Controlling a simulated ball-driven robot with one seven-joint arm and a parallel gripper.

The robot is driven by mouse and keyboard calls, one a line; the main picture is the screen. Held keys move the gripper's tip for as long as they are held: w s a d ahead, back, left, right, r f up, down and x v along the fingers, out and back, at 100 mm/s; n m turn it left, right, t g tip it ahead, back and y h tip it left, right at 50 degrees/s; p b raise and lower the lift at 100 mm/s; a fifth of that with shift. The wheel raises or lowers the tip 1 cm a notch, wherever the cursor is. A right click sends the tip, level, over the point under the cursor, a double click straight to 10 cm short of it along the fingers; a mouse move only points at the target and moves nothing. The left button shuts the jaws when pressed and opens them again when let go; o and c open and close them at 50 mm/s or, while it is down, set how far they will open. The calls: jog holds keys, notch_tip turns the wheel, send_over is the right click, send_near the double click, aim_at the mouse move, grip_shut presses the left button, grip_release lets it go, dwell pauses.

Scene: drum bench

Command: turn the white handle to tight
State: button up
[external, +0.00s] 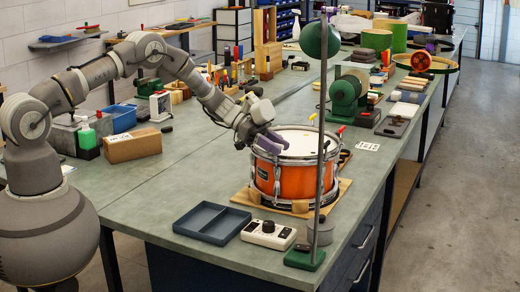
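An orange snare drum (284,181) with a white head and metal rims sits on a wooden board (243,197) near the front of the bench. A yellow handle (311,118) and a red handle (340,130) stand up at its far and right rim. I cannot make out a white handle; my gripper may hide it.
A dark divided tray (212,222), a white box with knobs (268,234) and a grey round tin (320,231) lie in front of the drum. A lamp pole (321,150) on a green base rises before its right side. A cardboard box (132,145) stands left.

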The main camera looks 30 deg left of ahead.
jog(key=v, duration=0.7)
jog(key=shift+a+r+p, duration=0.2)
jog(key=shift+a+p, duration=0.15)
jog(key=shift+p, duration=0.05)
